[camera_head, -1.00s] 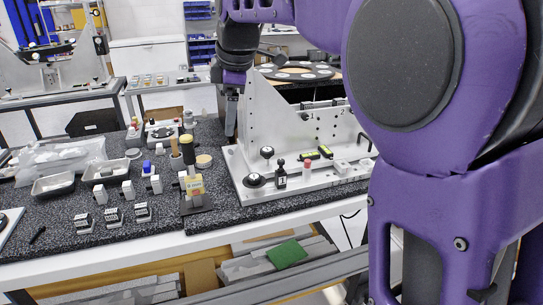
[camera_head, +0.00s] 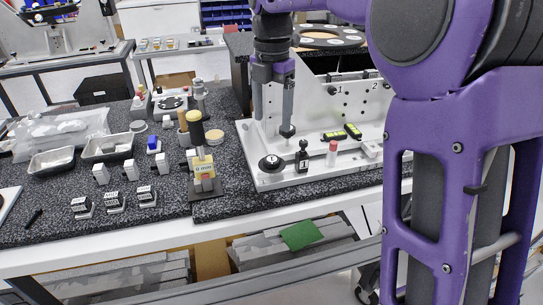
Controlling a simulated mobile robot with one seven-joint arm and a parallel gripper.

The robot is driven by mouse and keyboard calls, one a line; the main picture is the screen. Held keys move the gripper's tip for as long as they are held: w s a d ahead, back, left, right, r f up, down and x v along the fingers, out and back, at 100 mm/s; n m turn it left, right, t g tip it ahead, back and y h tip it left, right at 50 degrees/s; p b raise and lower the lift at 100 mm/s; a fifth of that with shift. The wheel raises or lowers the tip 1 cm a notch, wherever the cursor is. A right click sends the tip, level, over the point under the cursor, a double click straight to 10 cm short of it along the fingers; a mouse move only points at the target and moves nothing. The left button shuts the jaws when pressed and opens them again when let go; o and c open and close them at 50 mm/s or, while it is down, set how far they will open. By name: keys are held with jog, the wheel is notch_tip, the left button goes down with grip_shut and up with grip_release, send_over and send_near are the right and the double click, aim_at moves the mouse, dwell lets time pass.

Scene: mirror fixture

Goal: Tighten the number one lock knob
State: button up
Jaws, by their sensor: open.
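The mirror fixture (camera_head: 255,160) is a pale metal base with an upright panel. The panel bears the numbers "1" and "2". A small dark knob (camera_head: 332,90) sits on the panel just left of the "1". My gripper (camera_head: 272,118) points down in front of the panel's left part, its two fingers spread apart and empty. A black ball knob (camera_head: 287,131) on the base shows at the tip of the right finger; I cannot tell whether they touch. The small knob by the "1" is right of the gripper, apart from it.
The base also carries a round black dial (camera_head: 271,163), a black post (camera_head: 303,157), a red-topped white post (camera_head: 332,153) and yellow-marked levels (camera_head: 343,134). A yellow gauge stand (camera_head: 203,165) is to the left. Trays and small blocks lie farther left on the granite top (camera_head: 235,178).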

aim_at(272, 159)
notch_tip(272, 159, down, 11)
jog(key=shift+r+b, duration=0.1)
jog(key=shift+b, duration=0.75)
grip_shut()
